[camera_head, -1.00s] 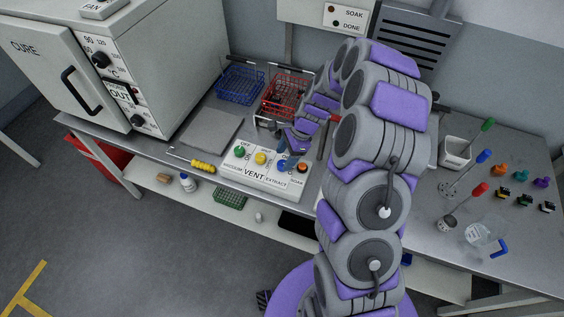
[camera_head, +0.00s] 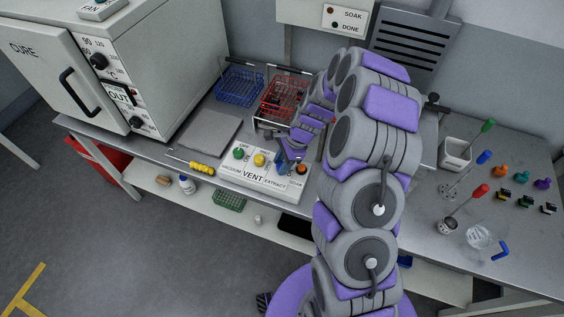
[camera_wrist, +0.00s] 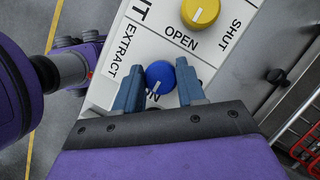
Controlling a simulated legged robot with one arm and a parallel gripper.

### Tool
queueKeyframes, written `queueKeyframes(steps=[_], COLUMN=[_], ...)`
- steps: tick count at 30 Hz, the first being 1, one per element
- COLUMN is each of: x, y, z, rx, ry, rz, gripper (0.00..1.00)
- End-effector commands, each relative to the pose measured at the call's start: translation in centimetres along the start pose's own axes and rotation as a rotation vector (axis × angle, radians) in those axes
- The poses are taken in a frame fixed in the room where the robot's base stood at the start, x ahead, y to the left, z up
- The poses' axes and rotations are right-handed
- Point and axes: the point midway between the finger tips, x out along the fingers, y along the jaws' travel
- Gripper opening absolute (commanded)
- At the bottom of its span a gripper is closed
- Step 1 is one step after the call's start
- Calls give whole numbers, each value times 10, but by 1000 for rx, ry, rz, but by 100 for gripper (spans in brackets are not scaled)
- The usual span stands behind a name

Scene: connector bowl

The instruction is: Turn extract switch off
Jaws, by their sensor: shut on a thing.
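The white switch panel (camera_head: 236,173) lies on the bench with green, yellow, blue and orange-red knobs. The blue knob beside the EXTRACT label (camera_wrist: 160,74) is between my two blue-grey fingers in the wrist view. My gripper (camera_wrist: 159,82) is shut on this knob from above. The knob's pale pointer line is tilted toward the lower left, near a partly hidden label ending in N. In the head view my gripper (camera_head: 284,160) is at the panel and partly covers the blue knob (camera_head: 281,169).
The yellow knob (camera_wrist: 200,12) is close by, with OPEN and SHUT labels. The orange-red knob (camera_head: 301,169) is just right of my gripper. Red (camera_head: 285,97) and blue (camera_head: 240,86) wire baskets stand behind the panel. A yellow-handled screwdriver (camera_head: 200,168) lies left of it.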

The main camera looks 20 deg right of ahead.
Motion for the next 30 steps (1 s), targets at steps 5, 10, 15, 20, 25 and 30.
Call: queueKeyframes(steps=[5, 10, 15, 20, 25, 30], x=[-1, -1, -2, -2, -2, -3], y=[-1, -2, -2, -2, -4, -5], z=[-1, -1, -2, -2, -3, -3], rx=[0, -4, -36, -109, -233, -382], ry=[2, 3, 4, 4, 6, 6], rz=[-3, -3, 10, 42, 91, 152], gripper=[12, 9, 9, 9, 9, 9])
